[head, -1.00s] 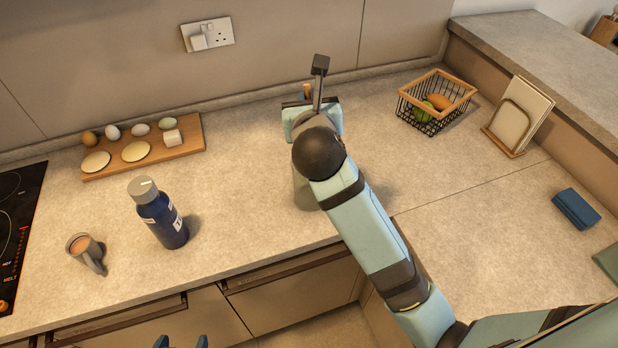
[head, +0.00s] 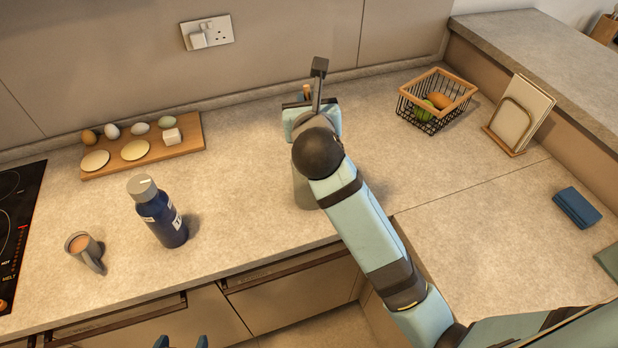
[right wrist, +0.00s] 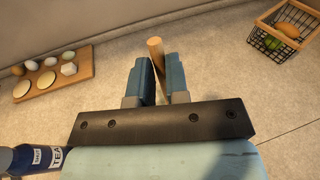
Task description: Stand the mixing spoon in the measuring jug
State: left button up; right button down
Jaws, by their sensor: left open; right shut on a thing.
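My right gripper (head: 309,108) is over the back of the counter, largely hidden behind its own wrist. In the right wrist view its fingers (right wrist: 158,66) are shut on the wooden handle of the mixing spoon (right wrist: 156,47). The handle's tip (head: 306,91) also shows in the head view; the lower end is hidden. A grey vessel, seemingly the measuring jug (head: 303,192), stands beneath my right arm, mostly covered by it. Whether the spoon is inside it cannot be told. My left gripper (head: 181,342) is open at the bottom edge, in front of the counter, only its fingertips showing.
A navy bottle (head: 160,216) and a mug (head: 84,248) stand to the left, near the hob (head: 14,225). Behind them lies a board (head: 190,143) with eggs. A wire basket (head: 432,105) and a napkin holder (head: 512,128) stand right. Counter between board and bottle is clear.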

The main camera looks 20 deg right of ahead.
jog(key=shift+f+b, duration=0.6)
jog(key=shift+f, duration=0.55)
jog(key=shift+f+b, duration=1.15)
jog(key=shift+f, duration=0.7)
jog(key=shift+f+b, duration=1.3)
jog(key=shift+f, duration=0.95)
jog(key=shift+f+b, duration=1.35)
jog(key=shift+f, duration=1.1)
jog(key=c, duration=1)
grip_release()
jog(key=shift+c, duration=0.2)
